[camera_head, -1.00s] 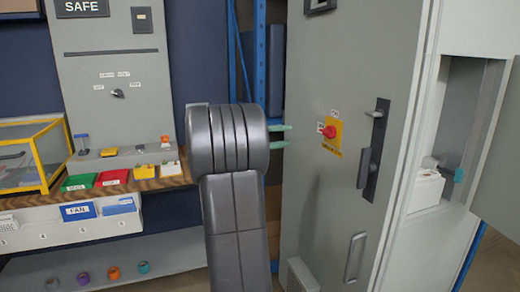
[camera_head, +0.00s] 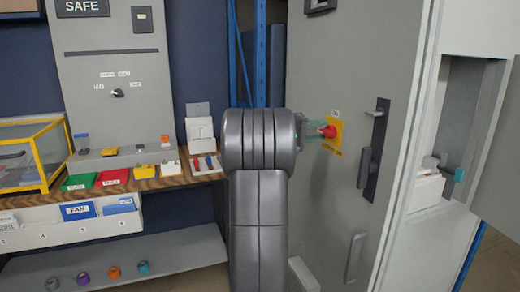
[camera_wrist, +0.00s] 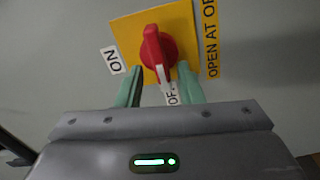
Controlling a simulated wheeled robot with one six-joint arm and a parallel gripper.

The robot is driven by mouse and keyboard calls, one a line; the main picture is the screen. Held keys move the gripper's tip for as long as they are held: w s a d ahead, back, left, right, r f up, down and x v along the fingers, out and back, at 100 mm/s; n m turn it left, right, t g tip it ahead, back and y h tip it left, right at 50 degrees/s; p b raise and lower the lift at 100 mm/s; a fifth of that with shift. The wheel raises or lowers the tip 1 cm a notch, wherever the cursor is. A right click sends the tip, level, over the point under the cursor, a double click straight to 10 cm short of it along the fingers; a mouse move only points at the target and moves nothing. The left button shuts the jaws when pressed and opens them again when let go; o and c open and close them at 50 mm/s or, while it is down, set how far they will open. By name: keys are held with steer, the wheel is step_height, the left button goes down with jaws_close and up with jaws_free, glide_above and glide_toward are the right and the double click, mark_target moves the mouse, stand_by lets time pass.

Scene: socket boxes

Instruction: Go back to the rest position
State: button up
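My gripper (camera_wrist: 162,90) is open, with its two green fingers apart on either side of the lower end of a red rotary switch (camera_wrist: 154,45). The switch handle stands upright in the wrist view, its white tip beside the partly hidden OFF label (camera_wrist: 172,93). The ON label (camera_wrist: 115,60) is to the left. I cannot tell whether a finger touches the handle. In the head view, the gripper (camera_head: 318,138) is at the red switch (camera_head: 329,131) on the grey cabinet door, with my arm stretched toward it.
The tall cabinet door (camera_head: 318,220) carries a black latch (camera_head: 374,150) and a lower handle (camera_head: 355,257). An open compartment (camera_head: 462,110) is at the right. A wooden bench (camera_head: 150,184) with small coloured boxes is at the left.

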steer(key=shift+d+r+m, duration=0.1)
steer(key=shift+r+m, duration=0.1)
steer(key=shift+m, duration=1.5)
